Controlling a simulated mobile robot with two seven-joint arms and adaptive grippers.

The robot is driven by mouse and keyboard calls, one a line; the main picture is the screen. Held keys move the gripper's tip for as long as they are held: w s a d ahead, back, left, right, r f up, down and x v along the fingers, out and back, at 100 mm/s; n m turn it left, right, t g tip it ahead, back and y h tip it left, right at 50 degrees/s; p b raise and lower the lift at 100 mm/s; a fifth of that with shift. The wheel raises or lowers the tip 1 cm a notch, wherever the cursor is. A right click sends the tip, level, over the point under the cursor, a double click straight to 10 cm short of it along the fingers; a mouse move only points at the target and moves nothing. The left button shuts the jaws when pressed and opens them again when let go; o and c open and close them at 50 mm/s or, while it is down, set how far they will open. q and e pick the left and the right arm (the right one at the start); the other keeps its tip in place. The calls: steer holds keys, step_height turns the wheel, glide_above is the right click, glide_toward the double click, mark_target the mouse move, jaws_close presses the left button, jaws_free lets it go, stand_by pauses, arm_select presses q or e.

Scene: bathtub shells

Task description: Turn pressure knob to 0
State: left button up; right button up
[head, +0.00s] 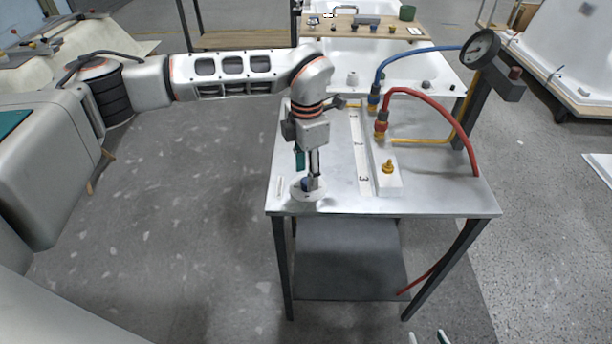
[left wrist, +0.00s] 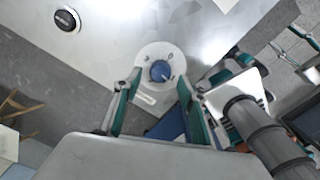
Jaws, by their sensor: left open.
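The pressure knob is a small blue knob on a round white dial plate at the table's near left corner. In the left wrist view the blue knob (left wrist: 160,71) and its white dial plate (left wrist: 150,52) show clearly; a light mark lies on the knob. In the head view the dial plate (head: 308,193) is partly hidden by my left gripper (head: 313,178), which points down over it. In the left wrist view my left gripper (left wrist: 158,80) is open, its fingertips on either side of the knob; contact cannot be told. My right gripper's tips (head: 428,338) show apart at the bottom edge.
The metal table (head: 440,198) carries a white block with a brass knob (head: 388,167), a blue hose (head: 405,55), a red hose (head: 435,103) and a pressure gauge (head: 480,49) on a post. A black round knob (left wrist: 66,18) shows at upper left in the wrist view.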

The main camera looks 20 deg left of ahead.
arm_select(q)
steer(key=shift+f, duration=1.15)
steer(key=c, duration=1.1)
